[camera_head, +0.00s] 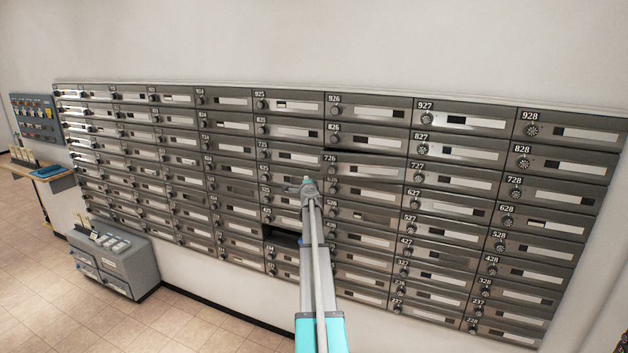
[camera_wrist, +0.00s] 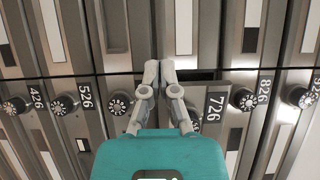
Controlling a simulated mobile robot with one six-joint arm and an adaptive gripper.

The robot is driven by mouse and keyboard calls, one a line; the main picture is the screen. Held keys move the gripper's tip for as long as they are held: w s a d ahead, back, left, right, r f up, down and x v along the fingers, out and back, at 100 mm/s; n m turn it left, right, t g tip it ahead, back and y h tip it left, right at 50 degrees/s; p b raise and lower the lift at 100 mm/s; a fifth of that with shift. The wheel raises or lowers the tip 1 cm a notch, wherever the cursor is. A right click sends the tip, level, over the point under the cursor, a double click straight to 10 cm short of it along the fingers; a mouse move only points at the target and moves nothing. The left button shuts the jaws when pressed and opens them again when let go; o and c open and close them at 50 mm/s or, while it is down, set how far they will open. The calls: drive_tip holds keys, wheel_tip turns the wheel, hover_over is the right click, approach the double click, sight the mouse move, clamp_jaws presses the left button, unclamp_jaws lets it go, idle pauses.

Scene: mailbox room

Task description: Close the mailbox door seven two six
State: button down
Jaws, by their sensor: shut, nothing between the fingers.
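The mailbox door 726 (camera_head: 375,165) is in the upper middle of the mailbox wall in the head view. It stands a little out from its neighbours, with a dark gap along its upper edge. In the wrist view, turned sideways, door 726 (camera_wrist: 214,105) is just right of my gripper (camera_wrist: 158,70), with a dark gap at its end. My gripper also shows in the head view (camera_head: 308,182), just left of and below that door. Its fingers are together and empty. I cannot tell whether they touch the door; my gripper hides part of the knobs there.
Rows of grey mailbox doors (camera_head: 455,178) with knobs and labels surround it. A dark open slot (camera_head: 283,236) lies lower, left of my arm. A grey cabinet (camera_head: 115,255) stands on the floor at left, with a small shelf (camera_head: 50,172) and a wall panel (camera_head: 37,118) beyond.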

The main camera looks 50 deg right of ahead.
drive_tip(key=shift+w+a, duration=0.35)
drive_tip(key=shift+a, duration=0.35)
drive_tip(key=shift+w+a, duration=0.3)
drive_tip(key=shift+a, duration=0.45)
drive_tip(key=shift+w+a, duration=0.35)
drive_tip(key=shift+a, duration=0.35)
